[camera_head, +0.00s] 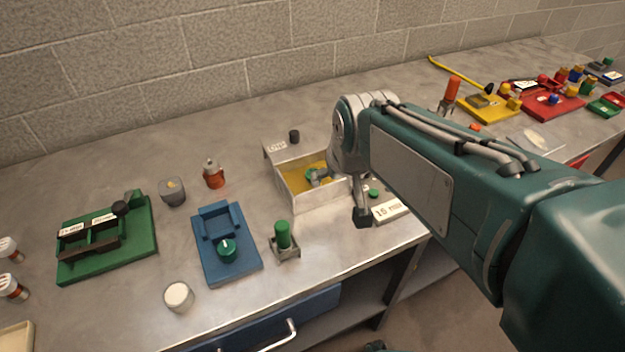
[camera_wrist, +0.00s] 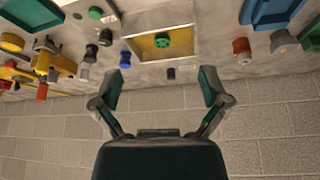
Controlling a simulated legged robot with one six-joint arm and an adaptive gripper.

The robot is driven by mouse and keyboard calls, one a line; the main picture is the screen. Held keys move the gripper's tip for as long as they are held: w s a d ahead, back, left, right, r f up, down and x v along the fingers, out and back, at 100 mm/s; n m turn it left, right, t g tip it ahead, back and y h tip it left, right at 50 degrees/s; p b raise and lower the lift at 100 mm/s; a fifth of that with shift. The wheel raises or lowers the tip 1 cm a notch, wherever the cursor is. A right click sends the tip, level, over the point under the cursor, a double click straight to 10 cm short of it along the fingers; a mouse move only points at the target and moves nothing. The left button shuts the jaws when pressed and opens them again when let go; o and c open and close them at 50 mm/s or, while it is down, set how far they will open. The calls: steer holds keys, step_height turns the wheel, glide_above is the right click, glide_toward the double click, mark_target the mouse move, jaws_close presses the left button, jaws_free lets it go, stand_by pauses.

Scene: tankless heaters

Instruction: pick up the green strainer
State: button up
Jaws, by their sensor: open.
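A round green piece with holes, which looks like the green strainer (camera_wrist: 162,40), lies on the yellow floor of an open metal box (camera_wrist: 192,24) in the wrist view. In the head view, green (camera_head: 311,173) shows inside the same box (camera_head: 310,199), partly covered by my arm's end. My gripper (camera_wrist: 162,82) is open and empty, its two dark fingers spread wide. In the wrist view the strainer lies beyond the fingertips, between them sideways. The exact height of the fingers above the box cannot be told.
A blue fixture with a green knob (camera_head: 226,250) and a green-topped post (camera_head: 284,236) stand left of the box. A green tray (camera_head: 132,237) is farther left. A white block marked 15 (camera_head: 390,212) sits right of the box. A block wall (camera_head: 200,60) runs behind the bench.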

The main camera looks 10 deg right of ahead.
glide_toward(312, 173)
steer(key=shift+g, duration=0.3)
steer(key=x, duration=1)
steer(key=shift+w+f, duration=0.3)
steer(key=shift+c, duration=0.2)
steer(key=c, duration=1.2)
